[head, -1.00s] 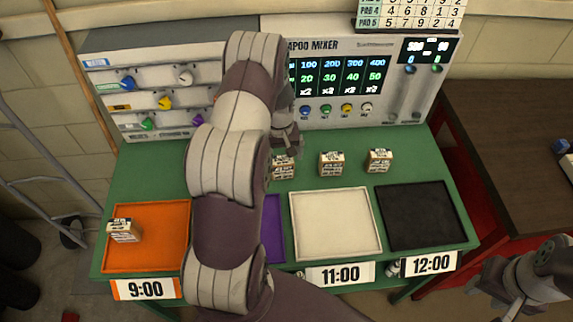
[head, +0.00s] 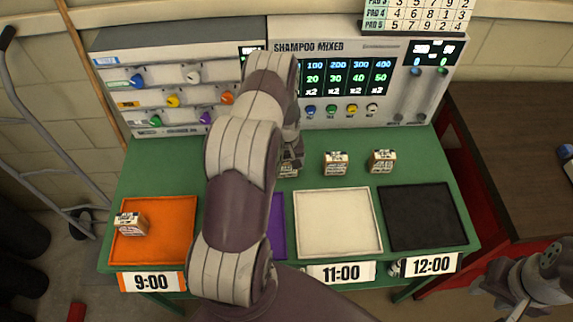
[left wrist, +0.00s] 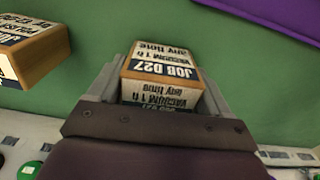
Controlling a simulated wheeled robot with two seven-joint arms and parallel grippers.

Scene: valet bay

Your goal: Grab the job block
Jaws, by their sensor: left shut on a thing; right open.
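A job block marked JOB D27 (left wrist: 160,75) sits between the fingers of my left gripper (left wrist: 158,92), which is shut on it. In the head view my left gripper (head: 291,154) is at this block (head: 288,171) on the green table, behind the trays, and partly hides it. Two more job blocks stand to its right, one nearer (head: 336,163) and one farther (head: 382,161). Another block (head: 131,223) lies in the orange tray. A neighbouring block (left wrist: 35,52) shows in the left wrist view. My right gripper (head: 503,290) is open and empty at lower right, off the table.
The orange tray (head: 170,245), a purple tray (head: 277,225) mostly hidden by my arm, a white tray (head: 338,222) and a black tray (head: 424,217) line the front. The white and black trays are empty. The mixer panel (head: 350,85) stands behind the blocks.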

